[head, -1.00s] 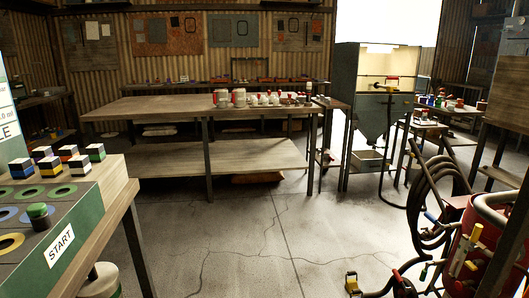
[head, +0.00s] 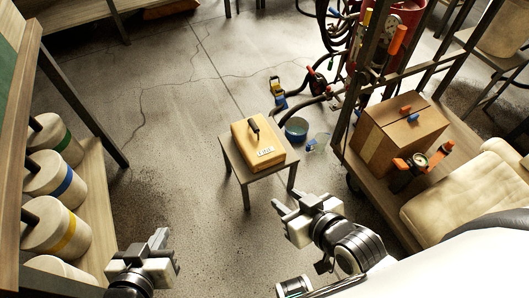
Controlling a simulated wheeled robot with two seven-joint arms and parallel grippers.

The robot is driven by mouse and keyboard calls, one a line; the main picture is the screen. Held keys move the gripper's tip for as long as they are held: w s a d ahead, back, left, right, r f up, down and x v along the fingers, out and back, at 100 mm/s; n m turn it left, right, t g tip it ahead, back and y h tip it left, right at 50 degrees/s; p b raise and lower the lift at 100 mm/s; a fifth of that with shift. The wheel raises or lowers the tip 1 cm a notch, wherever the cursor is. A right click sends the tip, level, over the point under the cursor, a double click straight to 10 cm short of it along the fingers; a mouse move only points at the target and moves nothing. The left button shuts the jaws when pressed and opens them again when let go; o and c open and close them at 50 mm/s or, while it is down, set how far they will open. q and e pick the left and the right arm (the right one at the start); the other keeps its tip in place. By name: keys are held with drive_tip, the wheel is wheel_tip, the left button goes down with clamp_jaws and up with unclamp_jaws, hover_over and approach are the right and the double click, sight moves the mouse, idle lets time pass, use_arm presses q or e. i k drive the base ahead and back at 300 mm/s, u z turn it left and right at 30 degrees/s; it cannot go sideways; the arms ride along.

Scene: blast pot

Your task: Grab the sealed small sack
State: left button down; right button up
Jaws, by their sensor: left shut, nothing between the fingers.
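Pale, plump sacks lie at the right edge of the head view: a large one (head: 450,205) on the wooden cart, and part of another (head: 507,158) behind it. I cannot tell from here which is the small sealed one. My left gripper (head: 160,238) is at the lower left, shut and empty, beside the shelf of canisters. My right gripper (head: 277,203) is at the lower middle, in front of the stool and left of the sacks; its finger gap is not clear. Neither gripper touches a sack.
A small stool (head: 235,162) bears a yellow box (head: 257,143) with a black handle and a label. A cardboard box (head: 400,135) and a gauge fitting (head: 420,161) sit on the cart (head: 375,190). Lidded canisters (head: 55,185) stand at left. A blue bucket (head: 296,129) is on the floor.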

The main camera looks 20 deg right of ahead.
sight(261, 149)
drive_tip(key=z, duration=0.9)
drive_tip(key=i, duration=0.7)
drive_tip(key=u, duration=1.65)
